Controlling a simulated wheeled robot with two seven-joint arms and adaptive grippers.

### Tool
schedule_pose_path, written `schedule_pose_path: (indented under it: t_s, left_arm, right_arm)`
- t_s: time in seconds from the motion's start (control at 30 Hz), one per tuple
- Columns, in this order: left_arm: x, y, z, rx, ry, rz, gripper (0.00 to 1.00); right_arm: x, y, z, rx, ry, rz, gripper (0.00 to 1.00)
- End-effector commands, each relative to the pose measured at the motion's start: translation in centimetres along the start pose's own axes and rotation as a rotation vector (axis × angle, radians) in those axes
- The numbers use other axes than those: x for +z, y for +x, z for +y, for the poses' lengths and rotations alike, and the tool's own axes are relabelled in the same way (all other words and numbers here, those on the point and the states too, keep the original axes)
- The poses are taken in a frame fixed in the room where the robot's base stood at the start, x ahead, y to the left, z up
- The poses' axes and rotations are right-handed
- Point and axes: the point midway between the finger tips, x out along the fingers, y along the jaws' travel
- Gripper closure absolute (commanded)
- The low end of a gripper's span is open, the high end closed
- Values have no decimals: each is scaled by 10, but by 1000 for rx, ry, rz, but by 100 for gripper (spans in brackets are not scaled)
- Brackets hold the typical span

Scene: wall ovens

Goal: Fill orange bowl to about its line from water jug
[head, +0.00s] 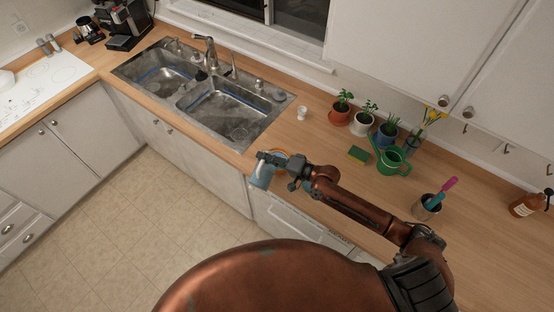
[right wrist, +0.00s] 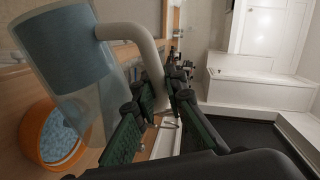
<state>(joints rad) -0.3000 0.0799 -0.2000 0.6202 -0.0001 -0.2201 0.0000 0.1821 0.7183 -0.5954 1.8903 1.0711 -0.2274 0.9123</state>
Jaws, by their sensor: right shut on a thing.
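The clear water jug (head: 262,176) holds blue water. Its pale handle (right wrist: 150,55) is between the fingers of my right gripper (head: 274,160), which is shut on it. The jug hangs by the counter's front edge, beside the sink. In the right wrist view, the jug (right wrist: 85,100) shows large and close, with the blue water (right wrist: 65,45) in its upper-left part. The orange bowl (head: 285,153) is mostly hidden behind my gripper. In the right wrist view, the bowl (right wrist: 33,128) is beside the jug, with bluish water inside. My left gripper is not in view.
A double sink (head: 225,108) lies left of the gripper. A small white cup (head: 302,112), a green-yellow sponge (head: 358,153), potted plants (head: 341,113) and a green watering can (head: 392,160) stand to the right. A utensil cup (head: 427,208) stands nearer my arm.

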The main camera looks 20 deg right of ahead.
Motion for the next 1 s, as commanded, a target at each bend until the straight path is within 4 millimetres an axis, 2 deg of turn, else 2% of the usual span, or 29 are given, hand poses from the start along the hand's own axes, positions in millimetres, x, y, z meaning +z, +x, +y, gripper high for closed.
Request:
schedule_pose_path:
  t_s: [0.67, 0.8, 1.0]
  left_arm:
    - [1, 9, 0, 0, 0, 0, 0]
    - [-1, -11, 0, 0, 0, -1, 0]
    - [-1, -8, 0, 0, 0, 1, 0]
  right_arm:
    - [-12, 0, -2, -4, 40, -7, 100]
    - [8, 0, -6, -5, -25, 7, 100]
    - [40, 3, 11, -7, -240, 52, 100]
